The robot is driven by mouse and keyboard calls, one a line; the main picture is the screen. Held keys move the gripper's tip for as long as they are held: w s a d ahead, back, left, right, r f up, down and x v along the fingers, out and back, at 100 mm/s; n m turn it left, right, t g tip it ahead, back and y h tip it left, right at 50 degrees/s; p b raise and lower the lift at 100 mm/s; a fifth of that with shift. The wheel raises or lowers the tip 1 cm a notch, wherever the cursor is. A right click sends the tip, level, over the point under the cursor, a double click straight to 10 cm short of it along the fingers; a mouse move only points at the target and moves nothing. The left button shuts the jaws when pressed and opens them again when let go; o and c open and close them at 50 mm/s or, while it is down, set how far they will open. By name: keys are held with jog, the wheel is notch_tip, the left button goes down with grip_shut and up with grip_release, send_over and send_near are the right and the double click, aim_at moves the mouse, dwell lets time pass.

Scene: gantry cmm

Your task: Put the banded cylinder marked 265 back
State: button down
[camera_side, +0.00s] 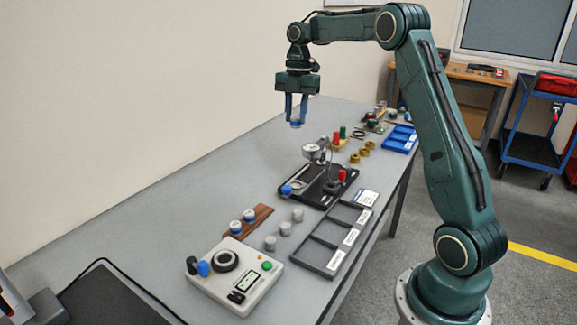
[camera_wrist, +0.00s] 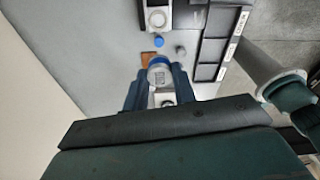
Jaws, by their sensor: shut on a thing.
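My gripper (camera_side: 296,112) is raised above the grey bench, fingers pointing down, shut on a banded cylinder (camera_side: 295,124). In the wrist view the banded cylinder (camera_wrist: 160,73) is between my fingertips (camera_wrist: 154,92), pale grey with a blue band and a dark printed mark too small to read surely. A brown wooden rack (camera_side: 262,212) lies on the bench, nearer the side camera, with two blue-banded cylinders (camera_side: 249,215) on it. Part of the rack (camera_wrist: 147,58) shows beyond the held cylinder in the wrist view.
Several plain grey cylinders (camera_side: 285,228) stand beside the rack. A white device with a dial (camera_side: 240,272) is at the near end. A dark labelled tray (camera_side: 318,252) runs along the right edge. A black fixture with a gauge (camera_side: 318,186) stands under and right of my gripper.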

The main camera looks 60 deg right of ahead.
jog(key=w+a+f, duration=0.3)
jog(key=a+f, duration=0.9)
jog(key=f, duration=0.2)
jog(key=shift+w+a+f, duration=0.15)
jog(key=shift+a+f, duration=0.05)
jog(key=shift+a, duration=0.15)
jog(key=shift+f, duration=0.25)
jog(key=shift+f, duration=2.85)
jog(key=shift+f, duration=0.75)
jog(key=c, duration=1.1)
grip_release()
jog(key=shift+o, duration=0.7)
